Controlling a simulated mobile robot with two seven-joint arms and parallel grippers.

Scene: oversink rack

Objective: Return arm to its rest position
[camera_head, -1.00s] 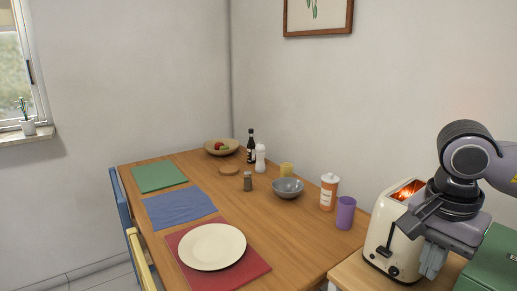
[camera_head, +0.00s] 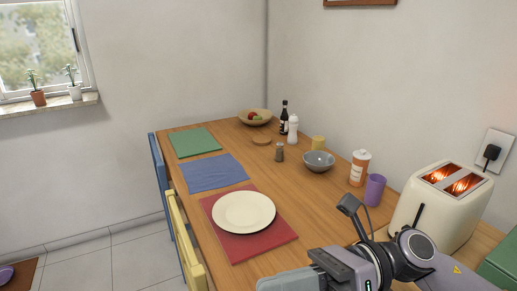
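My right arm comes in from the lower right in the head view. Its gripper (camera_head: 300,279) points left, low in front of the table's near right part, with its fingers partly cut off by the bottom edge. I cannot tell whether it is open or shut. No held object shows. The cream toaster (camera_head: 431,210) stands on the counter at the right, its two slots glowing orange. The gripper is left of the toaster and apart from it. My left gripper is not in view.
The wooden table (camera_head: 300,210) holds a white plate (camera_head: 243,212) on a red mat (camera_head: 262,245), a grey bowl (camera_head: 319,162), a purple cup (camera_head: 374,190) and an orange-white jar (camera_head: 359,168). A green box (camera_head: 500,262) is at the right edge. Chairs (camera_head: 184,240) line the table's left side.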

